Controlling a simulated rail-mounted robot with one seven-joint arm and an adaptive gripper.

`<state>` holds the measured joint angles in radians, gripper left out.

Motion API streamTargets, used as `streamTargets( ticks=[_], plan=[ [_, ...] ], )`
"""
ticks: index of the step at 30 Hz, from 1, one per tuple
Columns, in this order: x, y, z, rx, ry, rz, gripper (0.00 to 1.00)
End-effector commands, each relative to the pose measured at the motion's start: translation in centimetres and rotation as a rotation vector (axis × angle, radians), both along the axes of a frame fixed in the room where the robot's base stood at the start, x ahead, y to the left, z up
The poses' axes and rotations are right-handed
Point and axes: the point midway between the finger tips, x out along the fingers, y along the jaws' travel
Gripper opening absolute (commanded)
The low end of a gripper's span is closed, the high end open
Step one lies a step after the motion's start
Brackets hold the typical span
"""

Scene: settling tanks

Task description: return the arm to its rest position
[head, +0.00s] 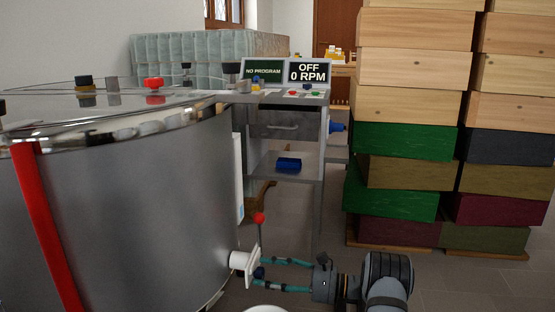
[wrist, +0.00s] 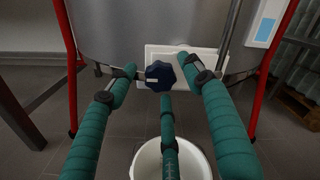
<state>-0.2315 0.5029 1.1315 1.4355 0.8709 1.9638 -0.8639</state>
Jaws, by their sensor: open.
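My gripper (head: 264,273) is low beside the steel tank (head: 140,200), with its teal fingers pointing left at the tank's outlet. In the wrist view, my gripper (wrist: 156,78) has its fingers spread open around a dark blue knob (wrist: 160,75). The knob sits in front of a white valve plate (wrist: 210,62) on the tank wall; the plate also shows in the head view (head: 252,262). Gaps show between fingers and knob in the wrist view; I cannot tell whether any finger touches it. The fingers hold nothing.
A white bucket (wrist: 170,165) stands on the floor below the fingers. A red-ball lever (head: 259,217) rises above the outlet. The tank has red legs (wrist: 70,60). A control cart (head: 285,125) and stacked coloured boxes (head: 400,140) stand behind.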

Motion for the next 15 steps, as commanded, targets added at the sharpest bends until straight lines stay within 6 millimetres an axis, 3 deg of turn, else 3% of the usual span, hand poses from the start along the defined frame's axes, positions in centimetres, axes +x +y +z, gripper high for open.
streamTargets(
  ticks=[15],
  plan=[
    [0.00,-0.03,-0.06,0.135,0.653,0.000,0.51]
  ],
)
